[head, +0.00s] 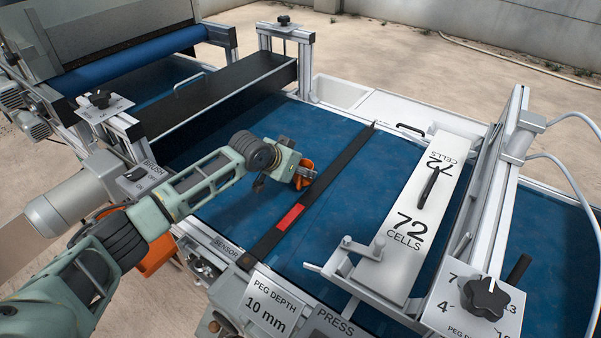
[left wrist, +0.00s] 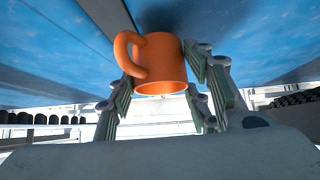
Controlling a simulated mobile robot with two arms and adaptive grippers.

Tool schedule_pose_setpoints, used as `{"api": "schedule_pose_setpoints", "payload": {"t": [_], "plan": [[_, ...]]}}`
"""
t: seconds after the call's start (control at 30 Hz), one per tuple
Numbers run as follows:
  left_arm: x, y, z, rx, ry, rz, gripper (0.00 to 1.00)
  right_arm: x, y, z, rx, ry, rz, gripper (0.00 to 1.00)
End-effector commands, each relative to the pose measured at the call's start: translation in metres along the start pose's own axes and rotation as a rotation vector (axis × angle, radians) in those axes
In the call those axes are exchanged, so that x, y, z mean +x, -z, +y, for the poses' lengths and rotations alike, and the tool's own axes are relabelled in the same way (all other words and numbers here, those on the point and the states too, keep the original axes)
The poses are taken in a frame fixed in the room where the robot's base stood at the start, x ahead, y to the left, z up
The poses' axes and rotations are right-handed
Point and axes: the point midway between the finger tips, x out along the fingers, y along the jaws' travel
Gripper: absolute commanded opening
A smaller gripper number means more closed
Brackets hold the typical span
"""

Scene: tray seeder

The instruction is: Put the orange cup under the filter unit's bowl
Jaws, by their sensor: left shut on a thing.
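The orange cup (head: 304,175) is in my left gripper (head: 288,177), above the blue belt in the middle of the head view. In the left wrist view the cup (left wrist: 165,58) has its handle toward the left and sits between the fingers of the left gripper (left wrist: 165,98). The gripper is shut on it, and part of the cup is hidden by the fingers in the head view. I cannot make out the filter unit or its bowl in either view. My right gripper is not in view.
The blue belt (head: 345,245) is crossed by a black sensor bar (head: 325,185) close right of the cup. A white 72 cells press plate (head: 430,205) and its frame stand farther right. A black cross-cover (head: 220,95) stands behind. An orange object (head: 157,256) shows beneath my left arm.

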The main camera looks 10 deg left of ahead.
Motion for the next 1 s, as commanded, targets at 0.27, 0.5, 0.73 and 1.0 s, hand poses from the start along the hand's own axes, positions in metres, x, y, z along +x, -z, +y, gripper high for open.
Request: {"api": "schedule_pose_setpoints", "payload": {"t": [0.27,0.5,0.73,1.0], "plan": [[-0.028,0.033,0.029,0.006,-0.005,0.006,0.16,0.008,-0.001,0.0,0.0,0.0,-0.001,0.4],[-0.046,0.06,0.082,0.003,-0.004,0.007,0.16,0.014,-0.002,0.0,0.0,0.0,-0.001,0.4],[-0.057,0.074,0.111,0.001,0.0,0.004,0.16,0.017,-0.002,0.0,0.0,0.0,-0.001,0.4],[-0.076,0.077,0.115,-0.015,0.018,0.006,0.16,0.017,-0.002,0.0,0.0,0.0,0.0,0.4]]}}
